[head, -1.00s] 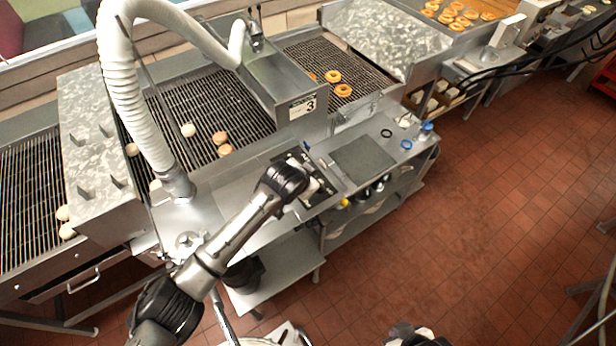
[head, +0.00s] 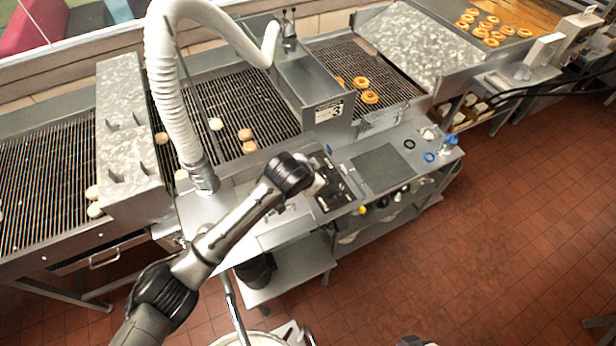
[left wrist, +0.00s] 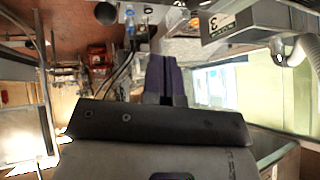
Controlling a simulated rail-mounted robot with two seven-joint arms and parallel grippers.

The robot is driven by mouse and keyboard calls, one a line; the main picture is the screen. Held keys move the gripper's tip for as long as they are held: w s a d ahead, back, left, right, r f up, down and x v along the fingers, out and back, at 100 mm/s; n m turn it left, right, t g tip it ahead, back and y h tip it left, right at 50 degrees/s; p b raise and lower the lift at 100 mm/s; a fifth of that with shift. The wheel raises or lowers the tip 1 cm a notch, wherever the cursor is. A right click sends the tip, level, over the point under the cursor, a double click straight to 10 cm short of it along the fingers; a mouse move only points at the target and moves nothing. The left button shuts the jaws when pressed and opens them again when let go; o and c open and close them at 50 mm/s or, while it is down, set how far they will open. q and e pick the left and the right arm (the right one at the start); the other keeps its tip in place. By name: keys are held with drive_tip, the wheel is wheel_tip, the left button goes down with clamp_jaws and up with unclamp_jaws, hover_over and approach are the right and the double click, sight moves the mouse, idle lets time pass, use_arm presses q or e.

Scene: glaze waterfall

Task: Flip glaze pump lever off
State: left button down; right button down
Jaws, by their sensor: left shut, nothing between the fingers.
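The glaze unit (head: 318,85) with a "3" label stands behind the work counter; the label also shows at the upper right in the left wrist view (left wrist: 222,22). A dark control panel (head: 334,196) with small fittings lies on the counter in front of it. I cannot make out the pump lever for certain. My left gripper (head: 319,183) is over the left edge of the panel, partly hidden by its own wrist. In the left wrist view its dark fingers (left wrist: 163,78) are together and empty. My right gripper is not clearly in view.
A white hose (head: 172,90) arches over the conveyor (head: 225,105) at the left. A grey mat (head: 384,168) and blue-topped bottle (head: 450,142) are on the counter's right. Donuts (head: 370,97) lie on the rack behind. The red tiled floor in front is open.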

use_arm(q)
drive_tip(key=b+v, duration=0.1)
drive_tip(key=v, duration=0.5)
drive_tip(key=shift+s, duration=0.55)
